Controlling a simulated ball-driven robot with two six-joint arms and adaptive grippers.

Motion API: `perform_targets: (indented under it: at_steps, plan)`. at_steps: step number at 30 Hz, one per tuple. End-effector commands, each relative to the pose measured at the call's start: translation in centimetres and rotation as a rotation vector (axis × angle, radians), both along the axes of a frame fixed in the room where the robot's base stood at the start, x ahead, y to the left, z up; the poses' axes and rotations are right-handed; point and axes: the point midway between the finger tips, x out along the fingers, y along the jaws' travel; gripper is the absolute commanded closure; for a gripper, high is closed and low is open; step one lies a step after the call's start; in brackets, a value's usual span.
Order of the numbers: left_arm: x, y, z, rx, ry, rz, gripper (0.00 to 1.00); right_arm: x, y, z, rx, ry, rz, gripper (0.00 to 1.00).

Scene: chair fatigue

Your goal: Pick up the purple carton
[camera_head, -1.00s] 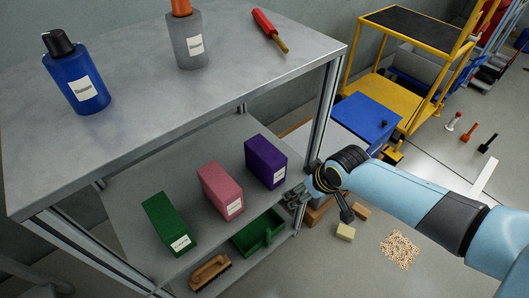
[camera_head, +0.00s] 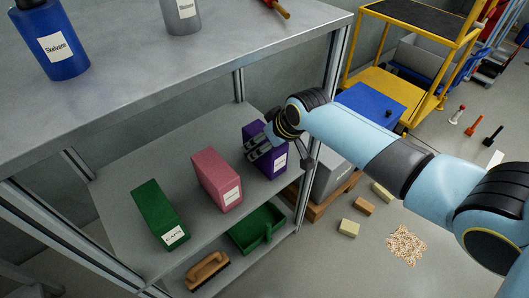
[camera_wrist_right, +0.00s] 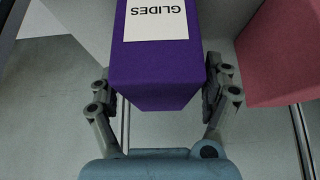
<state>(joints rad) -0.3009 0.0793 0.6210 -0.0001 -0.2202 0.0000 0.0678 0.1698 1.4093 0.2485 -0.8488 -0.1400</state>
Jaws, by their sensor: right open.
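The purple carton (camera_head: 272,168) stands upright on the middle shelf, the rightmost of three cartons there. My right gripper (camera_head: 258,147) is at the carton and hides part of it in the head view. In the right wrist view the purple carton (camera_wrist_right: 165,75), with a white label reading GLIDES, sits between the two fingers of my right gripper (camera_wrist_right: 161,92). The fingers are open, one on each side of the carton. My left gripper is not in view.
A pink carton (camera_head: 215,178) stands close to the left of the purple one, and a green carton (camera_head: 155,210) farther left. The shelf post (camera_head: 328,110) is near my right arm. A green bin (camera_head: 245,232) and brush (camera_head: 208,270) lie on the lower shelf.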

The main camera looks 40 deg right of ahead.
Motion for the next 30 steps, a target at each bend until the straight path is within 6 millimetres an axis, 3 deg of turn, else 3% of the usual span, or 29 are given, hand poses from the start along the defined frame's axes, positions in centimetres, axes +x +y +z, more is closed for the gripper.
perform_targets:
  at_steps: [3, 10, 27, 30]
  plan:
    - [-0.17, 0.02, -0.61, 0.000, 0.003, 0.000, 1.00, 0.57, 0.04, -1.04, 0.000, 0.000, 0.000, 0.17]
    - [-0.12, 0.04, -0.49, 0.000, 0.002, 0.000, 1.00, 0.67, 0.03, -0.92, -0.001, -0.002, -0.001, 0.17]
    - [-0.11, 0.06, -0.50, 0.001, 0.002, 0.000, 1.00, 0.63, 0.03, -0.95, 0.000, -0.001, 0.000, 0.91]
    - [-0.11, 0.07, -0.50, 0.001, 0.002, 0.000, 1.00, 0.70, 0.04, -0.88, -0.001, -0.003, -0.001, 0.91]
